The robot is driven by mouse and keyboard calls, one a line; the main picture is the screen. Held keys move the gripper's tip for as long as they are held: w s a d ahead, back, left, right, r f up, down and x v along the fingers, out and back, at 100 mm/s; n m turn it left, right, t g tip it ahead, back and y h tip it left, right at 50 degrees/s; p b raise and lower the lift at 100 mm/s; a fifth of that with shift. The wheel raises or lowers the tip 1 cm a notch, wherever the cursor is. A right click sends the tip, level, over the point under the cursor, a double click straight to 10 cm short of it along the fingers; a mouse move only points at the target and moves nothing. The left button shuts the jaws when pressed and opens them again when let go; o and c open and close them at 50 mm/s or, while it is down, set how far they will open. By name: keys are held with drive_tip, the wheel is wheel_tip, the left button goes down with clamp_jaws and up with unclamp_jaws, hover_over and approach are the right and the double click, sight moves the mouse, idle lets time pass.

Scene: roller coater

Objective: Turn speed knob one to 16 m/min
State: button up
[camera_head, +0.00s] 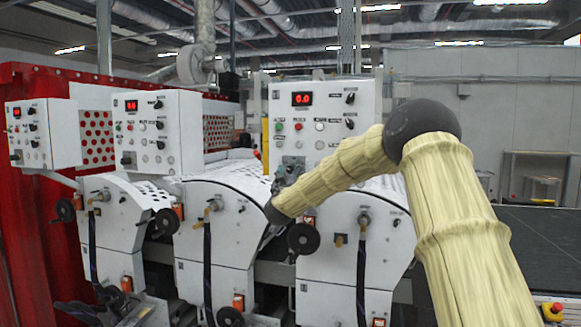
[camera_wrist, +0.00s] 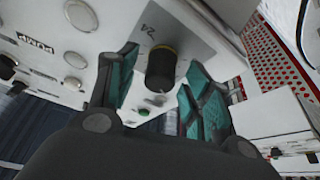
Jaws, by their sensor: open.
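A black knob (camera_wrist: 161,66) with a yellowish top edge sits on a light panel in the wrist view. A printed "24" shows beside it. My gripper (camera_wrist: 157,70) is open, with one teal-padded finger on each side of the knob. Whether the pads touch the knob I cannot tell. In the head view my gripper (camera_head: 286,174) is at the lower left of the nearest white control box (camera_head: 340,108), and the knob there is hidden or too small to tell. The red display (camera_head: 303,99) on that box reads 0.0.
The nearest box also carries two black knobs at its right, a green button (camera_head: 279,128) and a red button (camera_head: 299,127). Two similar control boxes stand further left, the middle one (camera_head: 183,125) and the far one (camera_head: 65,128). White roller machines (camera_head: 345,235) with handwheels stand below.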

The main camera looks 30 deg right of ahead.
drive_tip(key=shift+w+d+r, duration=0.1)
drive_tip(key=shift+w+d, duration=0.15)
drive_tip(key=c, duration=1)
